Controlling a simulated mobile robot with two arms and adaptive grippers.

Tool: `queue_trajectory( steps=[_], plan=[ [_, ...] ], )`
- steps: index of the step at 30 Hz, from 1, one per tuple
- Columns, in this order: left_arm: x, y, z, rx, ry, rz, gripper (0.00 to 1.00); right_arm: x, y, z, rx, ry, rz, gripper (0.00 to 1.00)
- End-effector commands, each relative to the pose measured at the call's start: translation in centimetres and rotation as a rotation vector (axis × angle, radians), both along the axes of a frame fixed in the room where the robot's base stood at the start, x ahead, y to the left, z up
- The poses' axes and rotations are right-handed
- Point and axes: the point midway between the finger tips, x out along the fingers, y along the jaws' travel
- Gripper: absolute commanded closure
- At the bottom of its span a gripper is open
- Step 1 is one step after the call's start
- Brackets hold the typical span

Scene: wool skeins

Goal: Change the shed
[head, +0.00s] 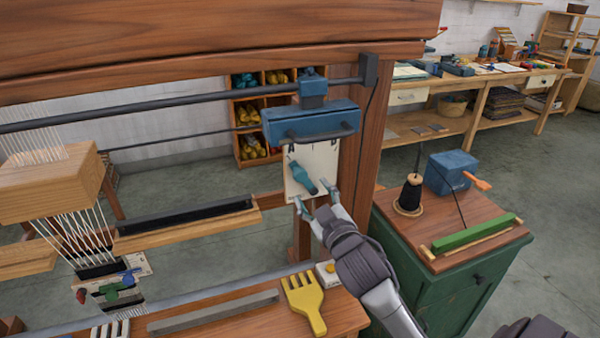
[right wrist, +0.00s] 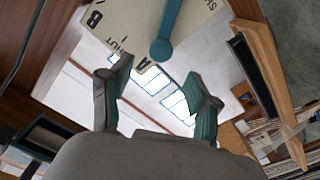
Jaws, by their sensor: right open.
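A cream plate (head: 323,160) hangs under a blue carriage (head: 312,121) by the loom's right post. A teal lever (head: 301,177) lies slanted across the plate, its lower end toward the lower right. My right gripper (head: 316,201) is open just below the plate. In the right wrist view the lever's round end (right wrist: 161,49) shows ahead, between the lines of the two spread teal fingers (right wrist: 160,88), with nothing held. Whether a finger touches the plate I cannot tell. The plate (right wrist: 120,18) bears dark letters, partly cut off. My left gripper is not in view.
The loom's right post (head: 366,150) stands close right of the plate. A yellow comb (head: 304,302) lies on the front beam. A green cabinet (head: 455,290) at right carries a black thread cone (head: 410,192), a blue box (head: 450,173) and a green bar (head: 476,232).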

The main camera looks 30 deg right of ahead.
Motion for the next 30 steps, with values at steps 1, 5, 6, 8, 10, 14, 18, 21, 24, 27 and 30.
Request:
queue_trajectory(
  steps=[1, 5, 6, 8, 10, 14, 18, 21, 24, 27, 30],
  plan=[
    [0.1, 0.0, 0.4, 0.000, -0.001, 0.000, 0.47, 1.3, -0.3, 0.3, 0.000, -0.002, -0.001, 0.39],
    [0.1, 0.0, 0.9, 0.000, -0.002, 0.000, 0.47, 4.0, -1.0, 0.3, 0.001, -0.001, -0.001, 0.39],
    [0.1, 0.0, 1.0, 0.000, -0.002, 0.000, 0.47, 4.7, -1.1, 0.2, 0.001, 0.000, -0.001, 0.39],
    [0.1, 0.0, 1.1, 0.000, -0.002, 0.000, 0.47, 5.7, -1.4, 0.2, 0.001, 0.001, -0.001, 0.39],
    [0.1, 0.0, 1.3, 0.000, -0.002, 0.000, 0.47, 6.8, -1.6, 0.1, 0.001, 0.001, -0.001, 0.39],
    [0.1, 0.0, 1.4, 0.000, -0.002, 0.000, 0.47, 8.1, -1.9, 0.1, 0.001, 0.000, 0.000, 0.39],
    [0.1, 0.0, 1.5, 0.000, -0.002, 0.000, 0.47, 8.7, -2.1, 0.0, 0.001, 0.002, 0.000, 0.39],
    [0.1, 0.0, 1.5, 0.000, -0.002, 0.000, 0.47, 8.8, -2.1, 0.0, 0.001, 0.002, 0.000, 0.39],
    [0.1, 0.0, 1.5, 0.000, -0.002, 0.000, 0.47, 8.7, -2.1, 0.0, 0.001, 0.002, 0.000, 0.39],
    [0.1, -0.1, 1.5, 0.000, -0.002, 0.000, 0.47, 8.7, -2.1, -0.1, 0.001, 0.002, 0.000, 0.45],
    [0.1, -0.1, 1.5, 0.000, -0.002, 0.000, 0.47, 8.7, -2.1, -0.1, 0.001, 0.002, 0.000, 0.62]
  ],
)
